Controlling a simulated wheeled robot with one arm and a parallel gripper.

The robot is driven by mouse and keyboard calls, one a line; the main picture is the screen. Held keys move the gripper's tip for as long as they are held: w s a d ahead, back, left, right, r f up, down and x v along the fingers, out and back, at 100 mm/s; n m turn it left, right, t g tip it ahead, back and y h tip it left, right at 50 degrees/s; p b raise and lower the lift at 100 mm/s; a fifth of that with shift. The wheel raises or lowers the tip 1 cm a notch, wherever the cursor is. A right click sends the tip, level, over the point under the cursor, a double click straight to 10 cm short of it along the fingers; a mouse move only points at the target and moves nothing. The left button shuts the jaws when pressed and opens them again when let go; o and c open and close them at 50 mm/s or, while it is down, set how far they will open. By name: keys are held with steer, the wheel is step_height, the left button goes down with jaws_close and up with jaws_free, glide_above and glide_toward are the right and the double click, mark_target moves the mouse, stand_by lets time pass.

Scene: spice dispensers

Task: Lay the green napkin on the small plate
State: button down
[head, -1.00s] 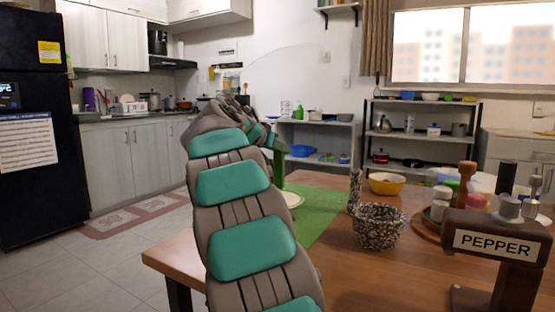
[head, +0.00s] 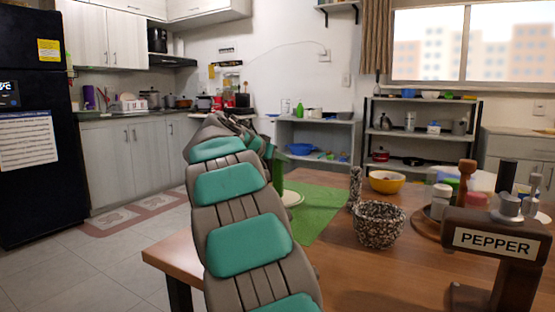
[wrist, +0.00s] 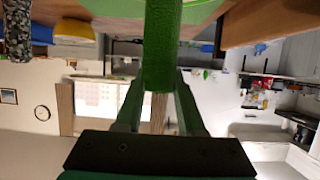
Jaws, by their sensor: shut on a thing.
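The green napkin (wrist: 162,45) hangs between the fingers of my gripper (wrist: 160,76) in the wrist view. The gripper is shut on it. In the head view a strip of the green napkin (head: 278,168) shows just right of my arm, above the small plate. I cannot tell whether the napkin touches the plate.
On the table (head: 345,262) stand a speckled bowl (head: 380,226), a speckled upright dispenser (head: 355,188), a yellow bowl (head: 386,182) and a brown PEPPER stand (head: 497,241). Shakers and a pepper mill (head: 464,184) crowd the right side. The mat's right part is clear.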

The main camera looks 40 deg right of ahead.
steer(key=shift+f, duration=0.15)
steer(key=c, duration=0.5)
jaws_free()
steer(key=shift+a+r, duration=0.1)
steer(key=shift+r, duration=0.1)
steer(key=v, duration=1.1)
steer(key=shift+s+a+r+b, duration=0.1)
steer(key=shift+s+a+b, duration=0.05)
steer(key=shift+a+b, duration=0.2)
